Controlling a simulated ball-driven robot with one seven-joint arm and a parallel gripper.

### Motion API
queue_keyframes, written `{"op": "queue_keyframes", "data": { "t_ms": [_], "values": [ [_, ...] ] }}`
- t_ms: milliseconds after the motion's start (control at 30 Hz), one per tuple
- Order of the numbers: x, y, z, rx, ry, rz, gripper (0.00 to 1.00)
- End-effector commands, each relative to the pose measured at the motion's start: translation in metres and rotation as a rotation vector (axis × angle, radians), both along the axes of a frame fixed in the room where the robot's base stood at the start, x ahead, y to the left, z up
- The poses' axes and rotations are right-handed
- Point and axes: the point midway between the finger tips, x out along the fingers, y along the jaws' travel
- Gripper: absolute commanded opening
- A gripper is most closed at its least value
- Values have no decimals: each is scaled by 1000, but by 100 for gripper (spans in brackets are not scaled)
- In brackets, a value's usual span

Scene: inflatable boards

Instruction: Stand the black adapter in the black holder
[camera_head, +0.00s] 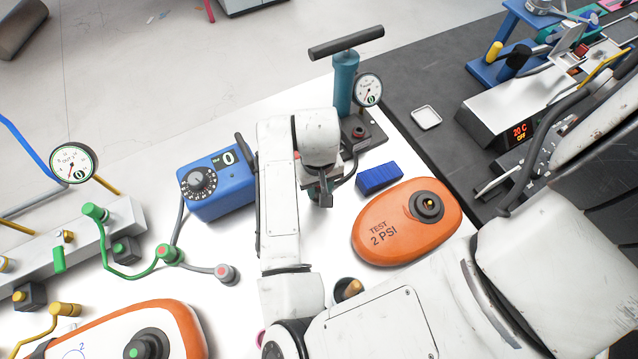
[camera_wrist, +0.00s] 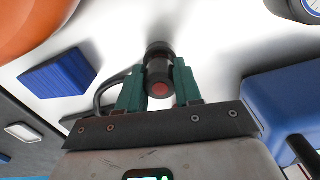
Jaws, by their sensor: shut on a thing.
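My gripper (camera_head: 322,192) points down over the white board between the blue box and the orange board. The wrist view shows its green fingers (camera_wrist: 158,84) shut on the black adapter (camera_wrist: 158,66), a short dark cylinder with a red end facing the camera. A dark hose (camera_wrist: 103,92) runs beside the left finger there. In the head view the adapter is mostly hidden by my gripper. A dark round fitting (camera_head: 358,131) with a reddish centre sits on the pump's foot; I cannot tell whether it is the black holder.
A teal hand pump (camera_head: 346,82) with a gauge stands behind my gripper. A blue block (camera_head: 380,178) and an orange "TEST 2 PSI" board (camera_head: 395,235) lie to the right. A blue dial box (camera_head: 215,188) is at left. Green and yellow hoses lie further left.

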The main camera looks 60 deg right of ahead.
Motion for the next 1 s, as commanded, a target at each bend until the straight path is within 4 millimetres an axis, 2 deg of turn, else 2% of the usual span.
{"op": "queue_keyframes", "data": {
  "t_ms": [333, 367, 600, 867, 1000],
  "values": [
    [0, 0, -4, -1, -1, 0, 7],
    [0, 0, -4, -1, -1, 0, 35],
    [0, 0, -3, -1, -1, 1, 58],
    [0, 0, -2, -1, -1, 1, 60],
    [1, 0, 7, -1, -2, 0, 60]
  ]
}}
